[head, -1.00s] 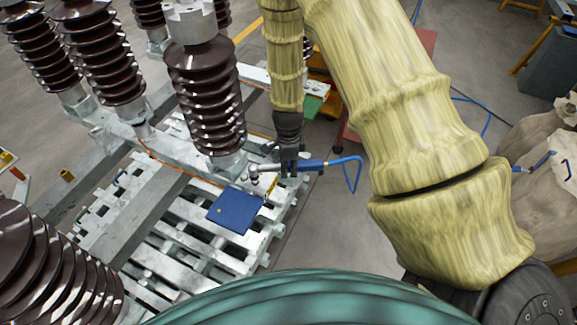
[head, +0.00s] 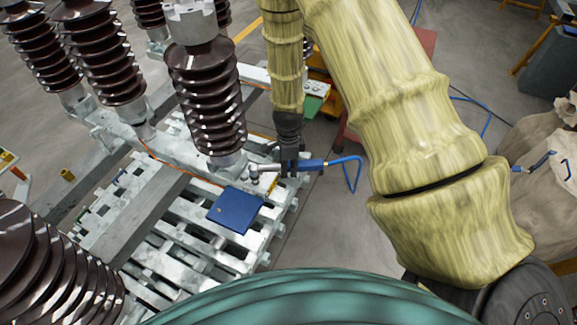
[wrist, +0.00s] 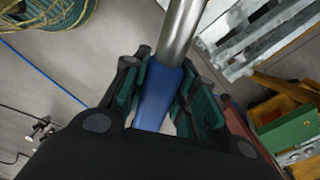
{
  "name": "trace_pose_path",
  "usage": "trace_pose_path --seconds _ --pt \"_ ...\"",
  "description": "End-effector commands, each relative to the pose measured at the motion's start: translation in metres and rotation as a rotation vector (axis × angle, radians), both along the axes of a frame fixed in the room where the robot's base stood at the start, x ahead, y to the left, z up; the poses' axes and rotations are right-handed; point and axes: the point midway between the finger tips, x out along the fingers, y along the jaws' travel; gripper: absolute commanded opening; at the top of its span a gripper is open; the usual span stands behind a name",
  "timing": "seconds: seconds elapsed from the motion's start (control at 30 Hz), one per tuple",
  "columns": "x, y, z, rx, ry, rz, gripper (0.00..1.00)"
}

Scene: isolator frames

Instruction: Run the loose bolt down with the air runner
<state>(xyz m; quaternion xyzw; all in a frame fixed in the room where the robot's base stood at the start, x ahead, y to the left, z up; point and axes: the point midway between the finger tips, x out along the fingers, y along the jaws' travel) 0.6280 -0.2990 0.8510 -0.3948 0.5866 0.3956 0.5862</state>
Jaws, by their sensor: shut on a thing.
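The air runner (head: 315,164) has a blue handle and a silver head, with a blue hose looping from its right end. My gripper (head: 289,166) is shut around its handle. In the wrist view the gripper's green-padded fingers (wrist: 168,100) close on the blue handle (wrist: 155,95), and the silver neck (wrist: 180,30) runs out toward the top.
A blue plate (head: 235,210) lies on the slatted metal pallet (head: 190,245) just below the runner head. Several ribbed brown insulators stand on a grey beam to the left. An orange and green box (wrist: 290,130) shows in the wrist view. Open floor (head: 325,225) lies right of the pallet.

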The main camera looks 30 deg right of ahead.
Motion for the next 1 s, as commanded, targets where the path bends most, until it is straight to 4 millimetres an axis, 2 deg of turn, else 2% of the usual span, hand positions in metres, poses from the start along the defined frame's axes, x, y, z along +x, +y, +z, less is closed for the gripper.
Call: trace_pose_path --seconds 1.0 --pt "0.000 0.000 -0.017 0.000 -0.001 0.000 0.00"
